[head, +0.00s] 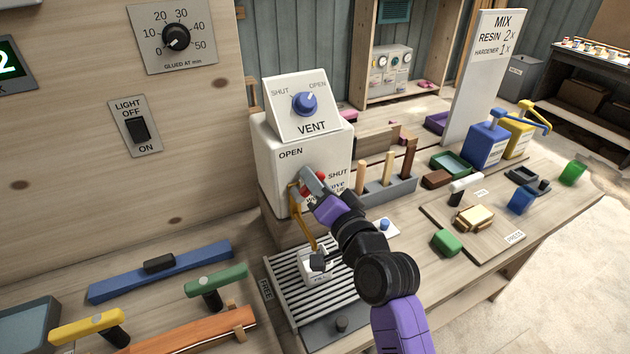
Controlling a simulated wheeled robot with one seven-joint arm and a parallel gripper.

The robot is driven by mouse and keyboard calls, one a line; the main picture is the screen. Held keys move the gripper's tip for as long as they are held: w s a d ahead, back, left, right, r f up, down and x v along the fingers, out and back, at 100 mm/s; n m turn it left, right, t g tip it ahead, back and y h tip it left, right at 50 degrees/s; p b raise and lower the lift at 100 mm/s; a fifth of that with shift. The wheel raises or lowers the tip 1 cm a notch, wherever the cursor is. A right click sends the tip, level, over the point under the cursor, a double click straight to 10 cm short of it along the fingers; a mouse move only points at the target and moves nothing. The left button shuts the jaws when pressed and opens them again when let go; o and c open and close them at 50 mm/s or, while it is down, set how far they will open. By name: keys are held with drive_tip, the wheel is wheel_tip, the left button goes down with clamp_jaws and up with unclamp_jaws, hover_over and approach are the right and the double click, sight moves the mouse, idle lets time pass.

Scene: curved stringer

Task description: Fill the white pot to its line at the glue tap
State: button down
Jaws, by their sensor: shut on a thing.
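The white pot (313,277) stands on the slatted grey grate (287,293), below the brass spout of the glue tap (306,229). Small lettering on the pot is too small to read, and a dark part covers some of its top. The glue level and fill line cannot be made out. The tap is on the white box (280,175) marked OPEN at upper left and SHUT at right. My gripper (308,187) is shut on the tap's red-ended lever (321,176) at the box front. My gripper and arm hide part of the lever and lettering.
A VENT panel with a blue knob (304,103) sits on top of the box. Wooden-handled tools (387,165) stand in a grey rack close right of my arm. Blue and green clamps (217,283) lie at lower left. A green block (446,243) lies to the right.

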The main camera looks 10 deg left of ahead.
drive_tip(key=c, duration=1.2)
unclamp_jaws()
drive_tip(key=shift+c, duration=0.2)
drive_tip(key=b+v, duration=0.1)
drive_tip(key=v, duration=0.7)
drive_tip(key=shift+w, duration=0.15)
